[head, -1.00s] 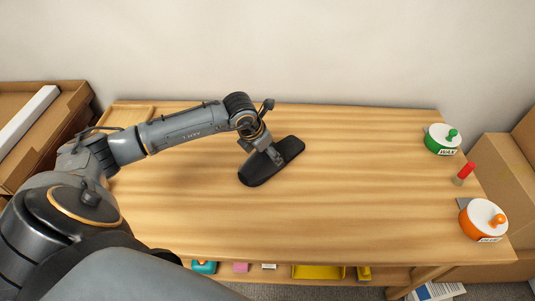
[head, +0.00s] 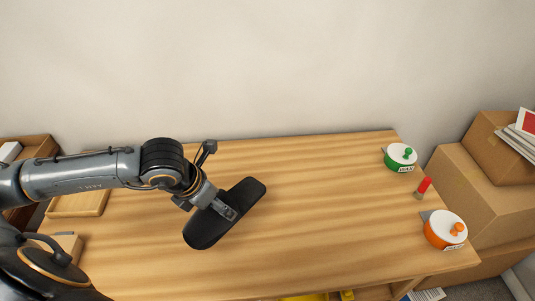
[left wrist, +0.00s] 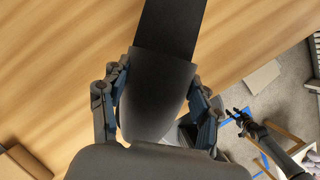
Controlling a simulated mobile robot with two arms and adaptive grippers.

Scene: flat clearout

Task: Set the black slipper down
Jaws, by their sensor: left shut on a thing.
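The black slipper (head: 224,214) is in my left gripper (head: 226,207), over the left-middle part of the wooden table (head: 310,215). In the head view it lies at a slant, its far end toward the upper right. In the left wrist view the slipper (left wrist: 158,85) runs up from between the two fingers of the left gripper (left wrist: 158,95), which are shut on its sides. I cannot tell whether its sole touches the table top. In the left wrist view, a dark gripper (left wrist: 238,118) on an arm at the right edge appears to be mine; its jaw state is unclear.
A green pot (head: 400,157), a red-topped small item (head: 422,188) and an orange pot (head: 445,230) stand along the table's right end. A wooden tray (head: 80,204) lies at the left end. Cardboard boxes (head: 485,200) stand to the right. The table's middle is clear.

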